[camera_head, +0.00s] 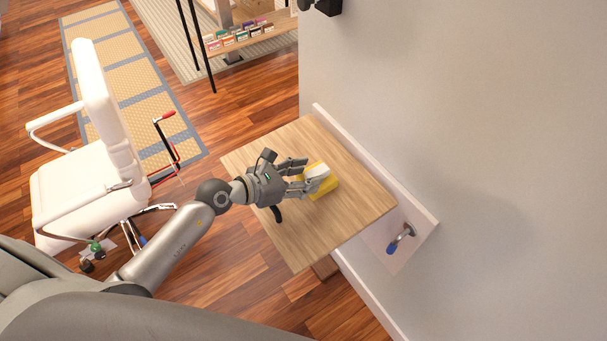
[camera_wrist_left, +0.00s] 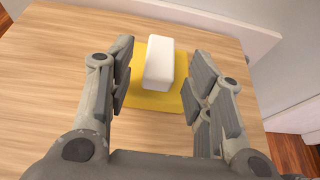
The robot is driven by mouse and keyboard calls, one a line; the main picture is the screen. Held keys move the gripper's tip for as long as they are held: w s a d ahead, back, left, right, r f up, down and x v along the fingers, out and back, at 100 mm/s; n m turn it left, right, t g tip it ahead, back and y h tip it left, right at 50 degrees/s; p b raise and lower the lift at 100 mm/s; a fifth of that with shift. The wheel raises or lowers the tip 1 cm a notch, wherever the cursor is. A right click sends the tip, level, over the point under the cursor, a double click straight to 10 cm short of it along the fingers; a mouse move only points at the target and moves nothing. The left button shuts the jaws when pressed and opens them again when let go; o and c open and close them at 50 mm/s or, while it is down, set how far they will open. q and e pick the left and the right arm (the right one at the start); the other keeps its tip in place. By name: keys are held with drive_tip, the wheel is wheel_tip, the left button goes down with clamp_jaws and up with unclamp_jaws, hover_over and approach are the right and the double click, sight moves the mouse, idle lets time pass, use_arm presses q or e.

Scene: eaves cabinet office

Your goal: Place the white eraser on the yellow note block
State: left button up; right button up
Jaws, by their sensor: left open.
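The white eraser (camera_wrist_left: 158,63) lies on top of the yellow note block (camera_wrist_left: 150,100) in the left wrist view. In the head view the eraser (camera_head: 317,171) and the yellow note block (camera_head: 325,187) are partly hidden by my fingers. My left gripper (camera_head: 302,176) is open over the note block. In the left wrist view its fingers (camera_wrist_left: 158,82) stand on either side of the eraser, with a visible gap on both sides. My right gripper is not in view.
The wooden wall table (camera_head: 297,245) is mostly bare around the block. A white office chair (camera_head: 90,175) stands on the floor at the left.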

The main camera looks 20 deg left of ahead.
use_arm(q)
drive_tip(key=shift+r, duration=0.15)
drive_tip(key=shift+s+a, duration=0.2)
drive_tip(key=shift+s, duration=0.05)
drive_tip(key=b+v, duration=0.2)
drive_tip(key=v, duration=0.7)
drive_tip(key=shift+s+a+r, duration=0.1)
drive_tip(key=shift+s+a, duration=0.05)
drive_tip(key=shift+v, duration=0.95)
drive_tip(key=shift+r, duration=0.2)
